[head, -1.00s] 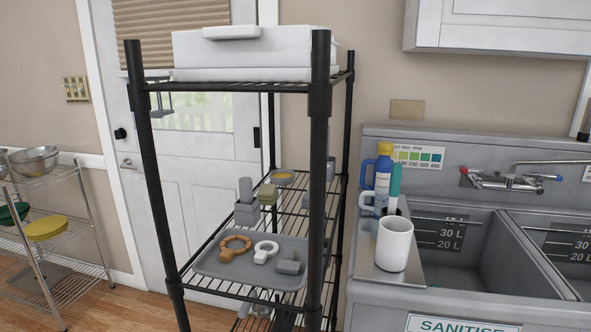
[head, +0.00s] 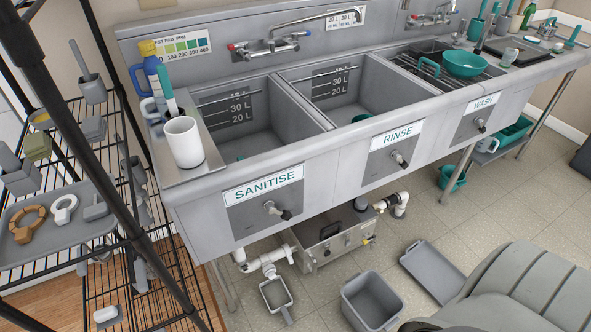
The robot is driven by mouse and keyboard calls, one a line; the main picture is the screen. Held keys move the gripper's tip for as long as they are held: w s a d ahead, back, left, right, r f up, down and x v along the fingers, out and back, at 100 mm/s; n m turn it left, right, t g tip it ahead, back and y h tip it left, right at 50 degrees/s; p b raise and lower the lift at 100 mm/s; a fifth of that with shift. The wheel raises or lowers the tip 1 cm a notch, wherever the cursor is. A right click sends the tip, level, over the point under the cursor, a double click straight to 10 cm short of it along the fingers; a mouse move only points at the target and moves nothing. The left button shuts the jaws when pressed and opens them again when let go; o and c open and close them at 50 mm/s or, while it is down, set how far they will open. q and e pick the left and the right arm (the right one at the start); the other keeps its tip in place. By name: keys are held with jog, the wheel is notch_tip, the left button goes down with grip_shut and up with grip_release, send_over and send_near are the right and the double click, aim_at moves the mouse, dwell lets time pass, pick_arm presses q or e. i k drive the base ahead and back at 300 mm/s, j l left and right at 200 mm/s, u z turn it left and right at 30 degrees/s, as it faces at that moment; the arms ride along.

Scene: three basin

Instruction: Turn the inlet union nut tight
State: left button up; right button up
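A metal box (head: 335,240), likely a grease trap, sits on the floor under the sinks. White pipework (head: 268,262) with thick fittings joins at its left side. More white pipe (head: 397,204) with a dark ring stands at its right side. The union nut is too small to single out, and I cannot tell which side is the inlet or how tight any nut is. Neither of my grippers is in view.
The three-basin sink (head: 265,190) stands above the box. A black wire rack (head: 115,170) with a grey tray (head: 60,244) stands at left. A small tray (head: 275,293) lies below the left pipe. A grey tub (head: 371,300) and flat tray (head: 433,271) occupy the floor in front.

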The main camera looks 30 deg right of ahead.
aim_at(286, 246)
jog(key=z, duration=0.95)
